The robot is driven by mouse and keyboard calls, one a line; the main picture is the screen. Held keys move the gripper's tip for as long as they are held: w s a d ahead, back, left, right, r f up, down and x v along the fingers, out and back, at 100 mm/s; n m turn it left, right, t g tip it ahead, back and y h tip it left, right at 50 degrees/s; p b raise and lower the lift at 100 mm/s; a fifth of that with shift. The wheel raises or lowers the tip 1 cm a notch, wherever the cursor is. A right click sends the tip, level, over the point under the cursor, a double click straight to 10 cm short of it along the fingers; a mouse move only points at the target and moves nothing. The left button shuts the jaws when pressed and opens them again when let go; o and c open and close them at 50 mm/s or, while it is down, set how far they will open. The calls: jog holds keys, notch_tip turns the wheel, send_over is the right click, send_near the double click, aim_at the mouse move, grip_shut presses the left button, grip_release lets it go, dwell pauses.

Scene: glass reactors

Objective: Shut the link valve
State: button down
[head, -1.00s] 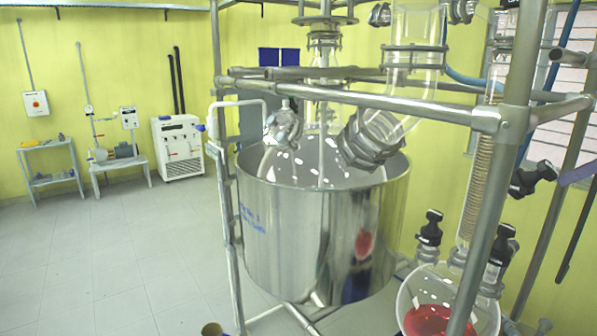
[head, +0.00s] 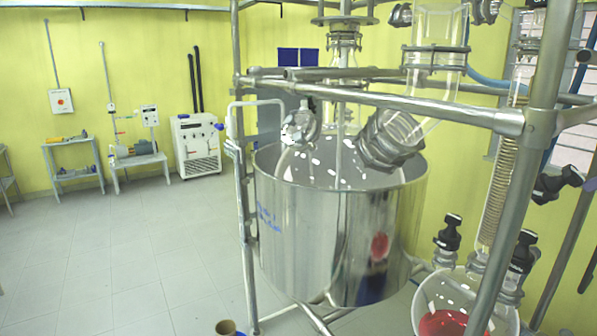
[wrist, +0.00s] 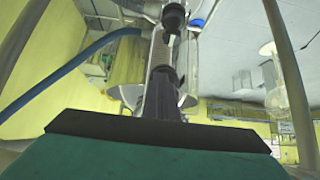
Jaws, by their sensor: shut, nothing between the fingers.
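Several black-knobbed valves show at the right of the head view. One valve (head: 449,236) stands left of the glass coil column, another valve (head: 522,255) stands right of it on the round flask, and a third valve (head: 556,184) sticks out sideways higher up. I cannot tell which one is the link valve. My gripper (wrist: 163,75) shows in the wrist view as dark, closed fingers with nothing between them. A black knob (wrist: 174,16) on glassware appears beyond the fingertips; whether they touch cannot be told. My gripper is not seen in the head view.
A large steel vessel (head: 340,240) stands inside a metal pipe frame (head: 400,103). A round flask with red liquid (head: 441,322) sits at lower right. A blue hose (wrist: 70,72) crosses the wrist view. The floor (head: 130,250) at left is clear.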

jog(key=shift+s+a, duration=0.55)
jog(key=shift+a, duration=0.3)
jog(key=shift+s+a+r, duration=0.15)
jog(key=shift+s+a, duration=0.05)
jog(key=shift+a, duration=0.35)
dwell(0.9)
jog(key=shift+s, duration=0.1)
jog(key=shift+s+f, duration=0.2)
jog(key=shift+f, duration=0.1)
dwell(0.4)
